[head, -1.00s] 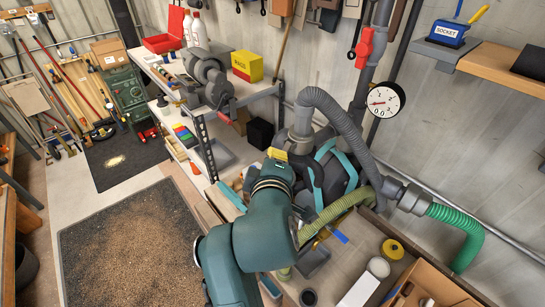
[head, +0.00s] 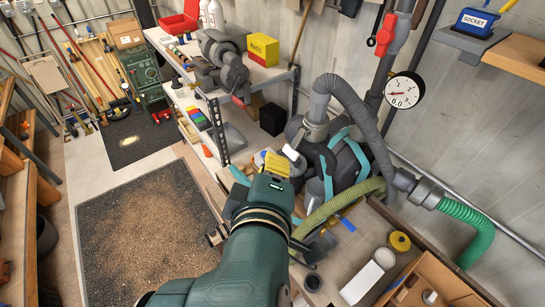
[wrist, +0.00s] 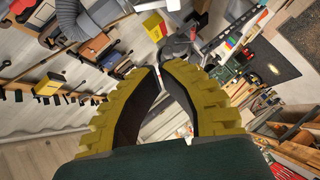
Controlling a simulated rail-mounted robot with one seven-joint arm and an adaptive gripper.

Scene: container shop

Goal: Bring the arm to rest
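My arm comes up from the bottom of the head view, green, with my gripper (head: 272,162) at its far end in front of the grey machine with the hose. In the wrist view, the two yellow ribbed fingers of my gripper (wrist: 159,69) reach upward with dark inner faces. A narrow gap shows between their tips and a wider one lower down. I see nothing held between them. The finger gap is hard to see in the head view.
A grey machine (head: 340,165) with a thick hose (head: 345,105) stands close beyond my gripper. A shelf unit with a yellow box (head: 263,50) is behind. A pressure gauge (head: 404,90) hangs at right. A dark floor mat (head: 95,215) with brown grit lies left of my arm.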

